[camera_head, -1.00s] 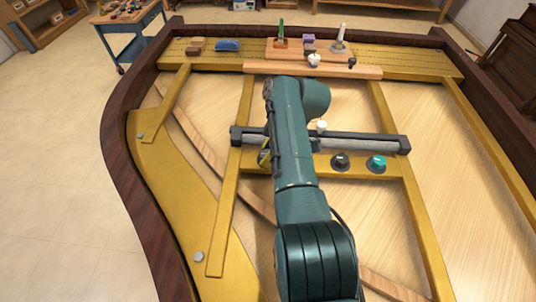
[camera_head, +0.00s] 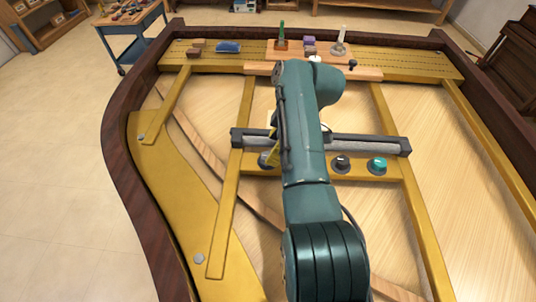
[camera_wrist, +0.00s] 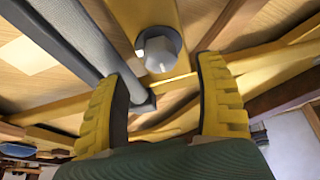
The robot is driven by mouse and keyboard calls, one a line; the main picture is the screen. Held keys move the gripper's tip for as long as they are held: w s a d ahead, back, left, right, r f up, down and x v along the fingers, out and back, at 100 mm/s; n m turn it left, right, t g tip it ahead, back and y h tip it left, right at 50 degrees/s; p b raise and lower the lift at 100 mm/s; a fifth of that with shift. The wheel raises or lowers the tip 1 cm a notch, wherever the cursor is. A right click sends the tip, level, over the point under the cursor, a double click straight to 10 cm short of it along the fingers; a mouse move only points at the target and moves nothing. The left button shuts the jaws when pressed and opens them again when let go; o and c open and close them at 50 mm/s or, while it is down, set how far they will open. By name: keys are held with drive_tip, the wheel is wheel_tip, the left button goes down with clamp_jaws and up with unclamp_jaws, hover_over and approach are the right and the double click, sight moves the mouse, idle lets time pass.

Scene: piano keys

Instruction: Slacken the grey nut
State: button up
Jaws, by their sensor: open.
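The grey nut (camera_wrist: 158,52) shows in the wrist view as a grey hexagonal piece on a dark round base, set on a gold bar. In the head view the grey nut (camera_head: 266,161) is partly hidden by my gripper. My gripper (camera_wrist: 165,72) is open, with one yellow-padded finger to the lower left of the nut and one to its lower right. Nothing is between the fingers' pads; I cannot tell how far the tips are from the nut. In the head view only a small yellow part of my gripper (camera_head: 273,151) shows beside my arm.
A black nut (camera_head: 341,163) and a teal nut (camera_head: 377,165) sit to the right on the same gold bar. A dark-ended grey rail (camera_head: 365,142) runs just behind them. Small tools and blocks stand on a wooden board (camera_head: 357,73) at the back.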

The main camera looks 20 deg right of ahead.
drive_tip(key=shift+v, duration=1.65)
drive_tip(key=shift+s+a, duration=0.1)
drive_tip(key=shift+a, duration=0.05)
